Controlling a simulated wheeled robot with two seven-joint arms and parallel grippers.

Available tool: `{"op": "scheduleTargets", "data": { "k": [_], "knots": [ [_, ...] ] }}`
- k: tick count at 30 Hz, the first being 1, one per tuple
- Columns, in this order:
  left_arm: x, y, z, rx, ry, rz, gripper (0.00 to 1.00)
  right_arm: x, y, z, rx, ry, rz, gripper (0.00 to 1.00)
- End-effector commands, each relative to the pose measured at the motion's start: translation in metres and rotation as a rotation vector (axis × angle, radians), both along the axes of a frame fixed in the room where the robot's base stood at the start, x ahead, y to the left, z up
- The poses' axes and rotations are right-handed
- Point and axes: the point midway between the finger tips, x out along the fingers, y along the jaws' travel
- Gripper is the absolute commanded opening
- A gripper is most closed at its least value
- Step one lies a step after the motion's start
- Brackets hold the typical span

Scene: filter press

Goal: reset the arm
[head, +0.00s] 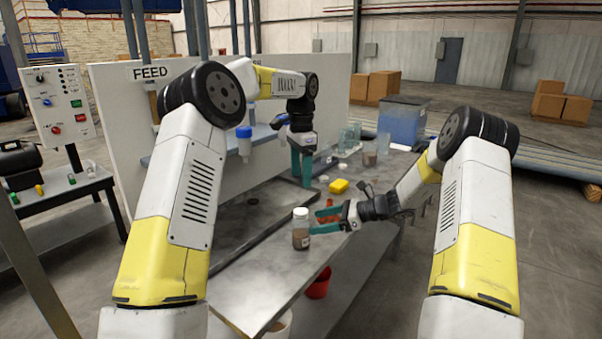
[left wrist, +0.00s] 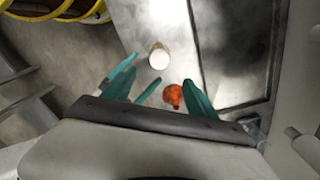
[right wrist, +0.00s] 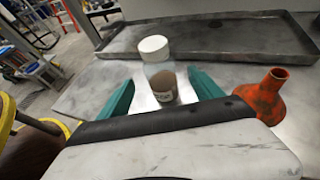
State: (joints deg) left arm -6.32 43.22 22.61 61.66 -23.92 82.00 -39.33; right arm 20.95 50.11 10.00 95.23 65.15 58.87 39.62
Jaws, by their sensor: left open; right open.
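My left gripper (head: 303,168) is open, empty and pointing down over the far part of the bench (head: 262,290). In the left wrist view, its teal fingers (left wrist: 160,92) are spread above the bench. My right gripper (head: 328,221) is open and low over the bench, its fingers towards a jar (head: 300,229) with a white lid and brown contents. In the right wrist view, the jar (right wrist: 162,72) stands upright, seen between the fingertips (right wrist: 160,95); contact cannot be told. An orange flask-shaped item (right wrist: 262,95) stands right of that gripper.
A dark shallow tray (right wrist: 205,35) lies behind the jar. A white FEED panel (head: 120,110) rises on the left. A red bucket (head: 318,285) is below the bench.

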Motion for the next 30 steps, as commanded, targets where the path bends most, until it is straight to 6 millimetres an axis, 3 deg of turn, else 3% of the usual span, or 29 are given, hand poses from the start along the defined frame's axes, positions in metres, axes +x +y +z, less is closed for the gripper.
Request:
{"op": "scheduleTargets", "data": {
  "k": [13, 17, 23, 30],
  "knots": [
    [0.0, 0.0, 0.001, 0.0, -0.001, 0.001, 0.67, -0.002, -0.007, 0.004, -0.003, -0.002, 0.002, 0.76],
    [-0.008, 0.005, 0.014, 0.001, -0.022, 0.021, 0.67, -0.011, -0.004, 0.02, -0.049, -0.049, 0.046, 0.76],
    [-0.053, 0.029, 0.065, -0.011, -0.106, 0.144, 0.67, -0.06, 0.003, 0.084, -0.266, -0.266, 0.25, 0.76],
    [-0.132, 0.069, 0.108, -0.068, -0.21, 0.369, 0.67, -0.142, -0.004, 0.153, -0.573, -0.579, 0.54, 0.76]
  ]
}}
